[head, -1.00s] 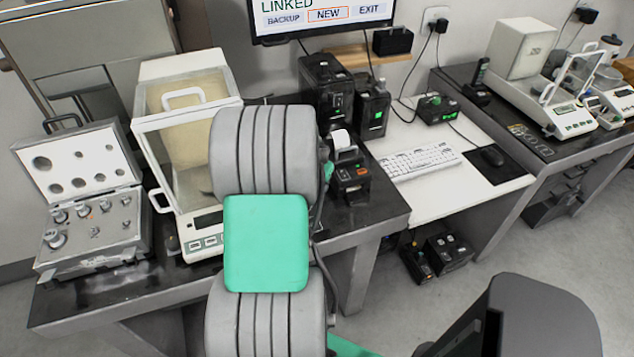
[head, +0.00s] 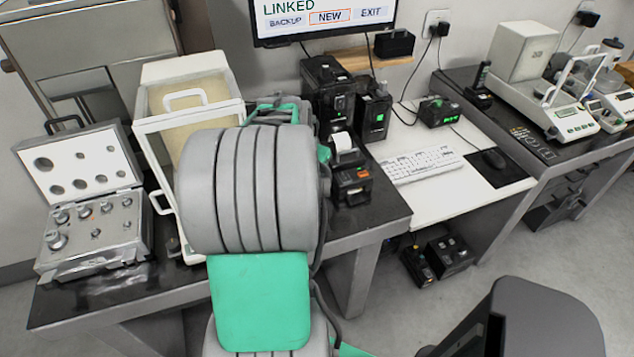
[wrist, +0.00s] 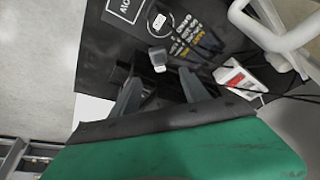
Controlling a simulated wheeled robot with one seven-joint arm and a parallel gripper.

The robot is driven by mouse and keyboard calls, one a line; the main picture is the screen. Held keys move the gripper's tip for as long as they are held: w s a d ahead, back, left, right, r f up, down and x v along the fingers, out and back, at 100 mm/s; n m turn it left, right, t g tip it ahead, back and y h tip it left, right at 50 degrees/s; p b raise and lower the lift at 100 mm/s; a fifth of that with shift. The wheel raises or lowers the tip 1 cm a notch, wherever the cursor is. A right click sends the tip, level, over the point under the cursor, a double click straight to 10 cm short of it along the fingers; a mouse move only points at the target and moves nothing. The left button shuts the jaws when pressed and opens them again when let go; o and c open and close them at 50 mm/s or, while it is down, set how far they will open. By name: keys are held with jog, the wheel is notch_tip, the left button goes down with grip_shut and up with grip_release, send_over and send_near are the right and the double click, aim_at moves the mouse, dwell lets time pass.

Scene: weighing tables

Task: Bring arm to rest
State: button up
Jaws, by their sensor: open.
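My arm, with grey ribbed links and a green cover, fills the middle of the head view. My gripper (wrist: 162,78) does not show there; the arm hides that area. In the wrist view its two dark fingers stand apart, with no object visibly held between them. A small grey piece (wrist: 158,60) shows just beyond the fingertips; I cannot tell its height or what it is. A dark surface with white and yellow print (wrist: 185,40) lies beyond it.
The glass-doored balance (head: 160,150) stands close behind my arm, partly hidden. An open weight case (head: 92,235) is left of it. A small printer (head: 350,175) and black boxes stand right. A white desk with a keyboard (head: 422,165) lies farther right.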

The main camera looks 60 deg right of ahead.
jog(key=v, duration=0.3)
jog(key=shift+a+r, duration=0.1)
jog(key=shift+r, duration=0.2)
jog(key=a+f+n+y, duration=0.3)
jog(key=a+f+n, duration=0.2)
jog(key=a, duration=0.8)
jog(key=w+a+r+n+t, duration=0.1)
jog(key=w+a+n, duration=0.3)
jog(key=a, duration=0.5)
jog(key=w+a+r+n+t+y, duration=0.1)
jog(key=w+a+r+n, duration=0.2)
jog(key=a, duration=0.7)
jog(key=w+a+r+n+t, duration=0.1)
jog(key=w+a+n, duration=0.4)
jog(key=a, duration=0.5)
jog(key=shift+r+n, duration=0.4)
jog(key=shift+r, duration=0.25)
